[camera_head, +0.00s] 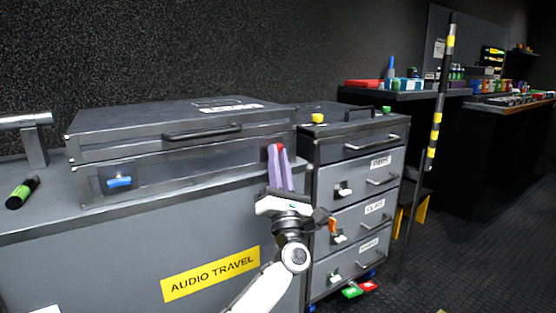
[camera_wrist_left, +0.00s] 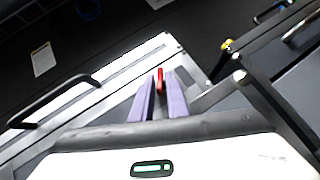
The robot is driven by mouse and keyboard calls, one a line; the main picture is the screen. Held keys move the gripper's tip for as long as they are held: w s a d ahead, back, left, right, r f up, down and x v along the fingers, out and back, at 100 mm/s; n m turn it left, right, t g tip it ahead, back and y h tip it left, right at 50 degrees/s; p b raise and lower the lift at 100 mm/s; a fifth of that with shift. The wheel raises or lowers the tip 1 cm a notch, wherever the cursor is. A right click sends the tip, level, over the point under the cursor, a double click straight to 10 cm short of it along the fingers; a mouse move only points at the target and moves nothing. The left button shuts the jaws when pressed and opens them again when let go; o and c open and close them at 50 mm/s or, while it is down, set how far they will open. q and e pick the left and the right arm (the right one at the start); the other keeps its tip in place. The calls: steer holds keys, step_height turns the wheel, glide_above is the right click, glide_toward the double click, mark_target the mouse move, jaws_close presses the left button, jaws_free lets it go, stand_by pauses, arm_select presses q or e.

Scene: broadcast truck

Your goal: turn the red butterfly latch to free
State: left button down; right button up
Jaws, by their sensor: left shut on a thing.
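The red butterfly latch (camera_head: 279,147) is on the front right of the grey flight case (camera_head: 200,158), mostly hidden behind my fingers. In the left wrist view the red latch (camera_wrist_left: 159,80) shows as a narrow upright piece between the fingertips. My left gripper (camera_head: 276,152) has purple fingers and is shut on the red latch. It also shows in the left wrist view (camera_wrist_left: 160,88). A blue latch (camera_head: 119,181) is on the front left of the same case. My right gripper is not in view.
A drawer cabinet (camera_head: 355,155) with white and orange latches stands just right of my gripper. The case rests on a grey bench with a yellow AUDIO TRAVEL label (camera_head: 211,274). A striped pole (camera_head: 436,120) stands farther right. Small red and green items (camera_head: 352,291) lie on the floor.

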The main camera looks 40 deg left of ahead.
arm_select(q)
steer(key=shift+r, duration=0.1)
stand_by(0.7)
steer(key=c, duration=1.9)
jaws_free()
steer(key=p+v, duration=0.1)
steer(key=v, duration=0.9)
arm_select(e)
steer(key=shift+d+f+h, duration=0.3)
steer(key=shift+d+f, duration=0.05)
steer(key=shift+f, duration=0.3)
